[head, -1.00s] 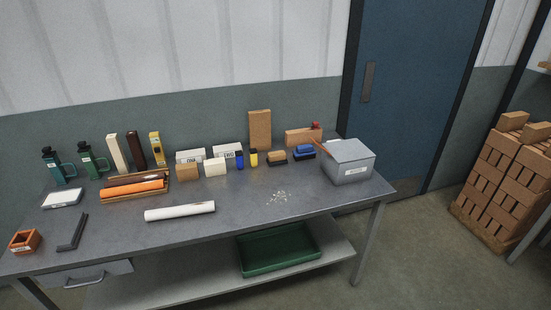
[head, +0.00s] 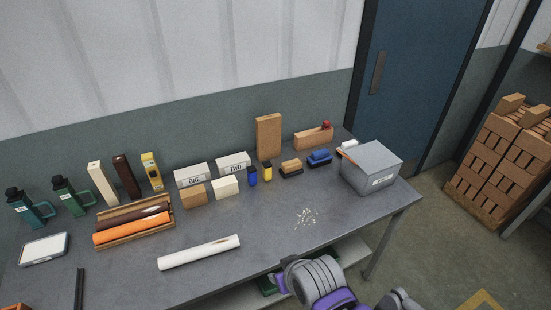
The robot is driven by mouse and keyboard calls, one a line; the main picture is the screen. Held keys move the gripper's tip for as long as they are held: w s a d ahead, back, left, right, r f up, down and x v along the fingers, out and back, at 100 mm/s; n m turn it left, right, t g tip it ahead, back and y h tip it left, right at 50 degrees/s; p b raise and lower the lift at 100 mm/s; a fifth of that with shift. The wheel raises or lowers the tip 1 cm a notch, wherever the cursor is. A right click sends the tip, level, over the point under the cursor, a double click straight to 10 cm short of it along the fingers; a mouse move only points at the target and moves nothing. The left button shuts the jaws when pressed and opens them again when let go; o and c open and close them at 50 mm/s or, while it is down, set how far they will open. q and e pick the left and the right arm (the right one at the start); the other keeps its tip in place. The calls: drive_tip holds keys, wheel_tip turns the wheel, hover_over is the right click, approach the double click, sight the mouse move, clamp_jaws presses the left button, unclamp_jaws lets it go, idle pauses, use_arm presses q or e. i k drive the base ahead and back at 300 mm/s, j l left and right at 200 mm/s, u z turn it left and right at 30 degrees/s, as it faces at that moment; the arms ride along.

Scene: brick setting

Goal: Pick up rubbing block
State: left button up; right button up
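Two small blocks at the back right of the grey workbench (head: 255,237) could be the rubbing block; I cannot tell which. One is tan with a dark base (head: 291,168). The other is blue with a dark base (head: 319,158), just right of it and behind. Both rest on the bench top. Part of one of my arms shows at the bottom, in front of the bench edge. No gripper fingers are in view.
A white roll (head: 199,252) lies near the front. White crumbs (head: 306,217) lie on otherwise clear bench.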

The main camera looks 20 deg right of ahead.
sight(292, 168)
drive_tip(key=l+u, duration=0.2)
drive_tip(key=u, duration=0.25)
drive_tip(key=l+u, duration=0.25)
drive_tip(key=u, duration=0.2)
drive_tip(key=l+u, duration=0.15)
drive_tip(key=l, duration=0.2)
drive_tip(key=k+l+u, duration=0.1)
drive_tip(key=l, duration=0.25)
drive_tip(key=k+l+u, duration=0.15)
drive_tip(key=l, duration=0.8)
drive_tip(key=i+l, duration=0.15)
drive_tip(key=l, duration=0.5)
